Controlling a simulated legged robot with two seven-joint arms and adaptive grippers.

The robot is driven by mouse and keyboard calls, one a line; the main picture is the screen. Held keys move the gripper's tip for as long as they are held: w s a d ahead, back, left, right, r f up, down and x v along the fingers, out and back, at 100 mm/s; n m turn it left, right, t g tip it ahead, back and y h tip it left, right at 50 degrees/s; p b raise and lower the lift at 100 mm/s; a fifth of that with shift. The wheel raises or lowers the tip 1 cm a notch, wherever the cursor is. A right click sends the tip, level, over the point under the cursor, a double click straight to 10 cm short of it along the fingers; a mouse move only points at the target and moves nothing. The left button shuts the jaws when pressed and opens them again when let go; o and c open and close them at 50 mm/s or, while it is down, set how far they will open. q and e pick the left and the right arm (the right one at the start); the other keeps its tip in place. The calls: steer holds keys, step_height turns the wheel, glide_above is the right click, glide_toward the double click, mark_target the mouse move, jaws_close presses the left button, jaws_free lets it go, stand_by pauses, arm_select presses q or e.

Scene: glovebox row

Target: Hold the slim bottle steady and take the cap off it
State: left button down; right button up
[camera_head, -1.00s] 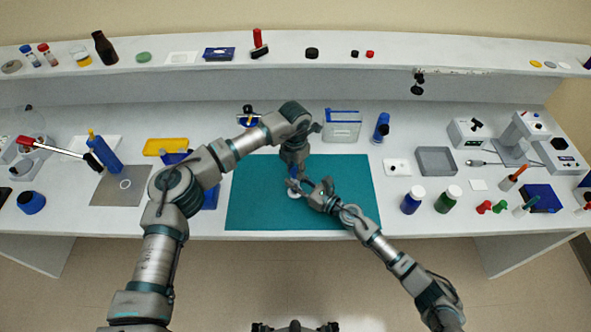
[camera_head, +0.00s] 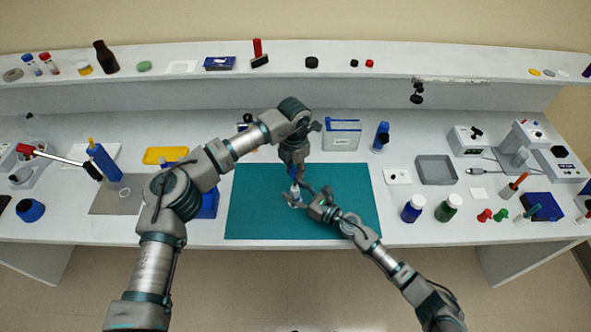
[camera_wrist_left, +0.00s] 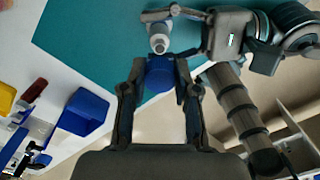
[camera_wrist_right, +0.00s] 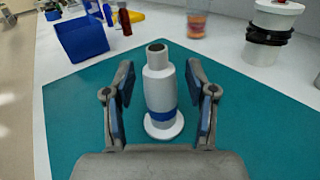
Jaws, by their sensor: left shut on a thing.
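The slim bottle (camera_wrist_right: 159,88) stands upright on the teal mat (camera_wrist_right: 85,112), pale with a blue band and a round white foot; its dark top is bare in the right wrist view. In the head view the bottle (camera_head: 295,192) is small and partly hidden by my grippers. My left gripper (camera_wrist_left: 160,78) points down above it, shut on the blue cap (camera_wrist_left: 160,72), which is apart from the bottle. My right gripper (camera_wrist_right: 159,68) is open, its fingers on both sides of the bottle with gaps showing.
A blue bin (camera_wrist_right: 82,38) stands left of the mat. A clear blue-topped box (camera_head: 341,136) and a blue bottle (camera_head: 381,136) stand behind it. Blue and green jars (camera_head: 412,208) stand to the right. The mat around the bottle is clear.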

steer(key=shift+s+d+r, duration=0.1)
steer(key=v, duration=1.1)
steer(key=shift+s+d, duration=0.2)
steer(key=shift+d, duration=0.15)
arm_select(q)
steer(key=shift+s, duration=0.1)
